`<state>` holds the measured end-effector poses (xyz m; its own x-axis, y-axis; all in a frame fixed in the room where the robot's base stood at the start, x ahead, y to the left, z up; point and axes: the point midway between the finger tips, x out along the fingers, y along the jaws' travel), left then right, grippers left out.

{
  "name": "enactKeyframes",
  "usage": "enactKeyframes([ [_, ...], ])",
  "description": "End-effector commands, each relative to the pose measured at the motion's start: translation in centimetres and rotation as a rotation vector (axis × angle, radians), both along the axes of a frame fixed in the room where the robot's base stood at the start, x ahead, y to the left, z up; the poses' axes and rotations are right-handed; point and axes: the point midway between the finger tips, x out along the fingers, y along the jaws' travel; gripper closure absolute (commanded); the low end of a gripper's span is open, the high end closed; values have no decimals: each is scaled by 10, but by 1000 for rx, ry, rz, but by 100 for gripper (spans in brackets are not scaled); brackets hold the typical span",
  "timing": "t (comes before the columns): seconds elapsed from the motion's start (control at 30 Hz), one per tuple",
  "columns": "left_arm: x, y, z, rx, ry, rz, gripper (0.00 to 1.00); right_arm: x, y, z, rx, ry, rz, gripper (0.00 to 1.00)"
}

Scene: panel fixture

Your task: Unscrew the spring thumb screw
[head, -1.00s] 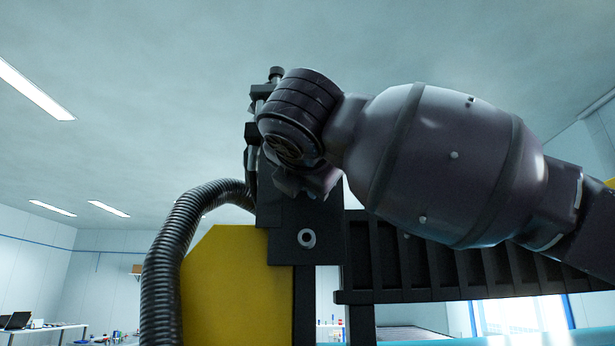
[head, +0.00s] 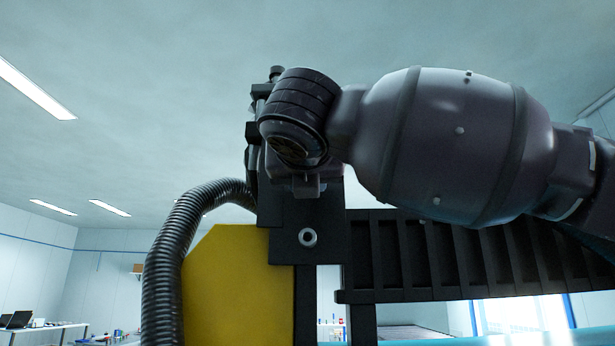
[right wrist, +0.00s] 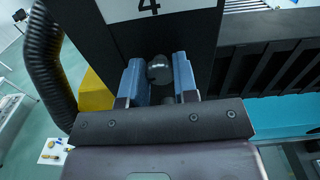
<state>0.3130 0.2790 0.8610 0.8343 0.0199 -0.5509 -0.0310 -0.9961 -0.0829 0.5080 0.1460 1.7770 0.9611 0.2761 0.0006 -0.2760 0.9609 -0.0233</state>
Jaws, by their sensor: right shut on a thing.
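The spring thumb screw shows in the right wrist view as a dark grey rounded knob (right wrist: 159,70) on the black panel (right wrist: 125,40), just below a white label with a "4". My right gripper (right wrist: 160,80) has its two blue fingers on either side of the knob and is shut on it. The screw's shaft is hidden. In the head view my right arm comes in from the right, and its wrist covers the fingers and the screw. My left gripper is in neither view.
A ribbed black hose (head: 165,250) and a yellow plate (head: 237,290) are left of the black fixture. A metal ring (head: 308,237) sits on the fixture below my wrist. A slatted black beam (head: 450,260) runs right. Open room lies at far left.

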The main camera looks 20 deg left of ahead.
Motion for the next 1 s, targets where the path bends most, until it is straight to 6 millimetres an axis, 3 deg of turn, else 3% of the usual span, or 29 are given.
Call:
enactKeyframes([
  [0.47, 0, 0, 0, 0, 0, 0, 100, 0, 1, -2, -16, -1, 1, 96],
  [0.5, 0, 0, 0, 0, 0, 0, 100, 0, 1, -2, -16, -1, 1, 69],
  [0.63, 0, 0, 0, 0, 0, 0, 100, 0, 1, -2, -15, -1, 1, 50],
  [1.0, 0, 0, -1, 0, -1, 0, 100, -3, 0, -1, -13, -4, 1, 47],
])
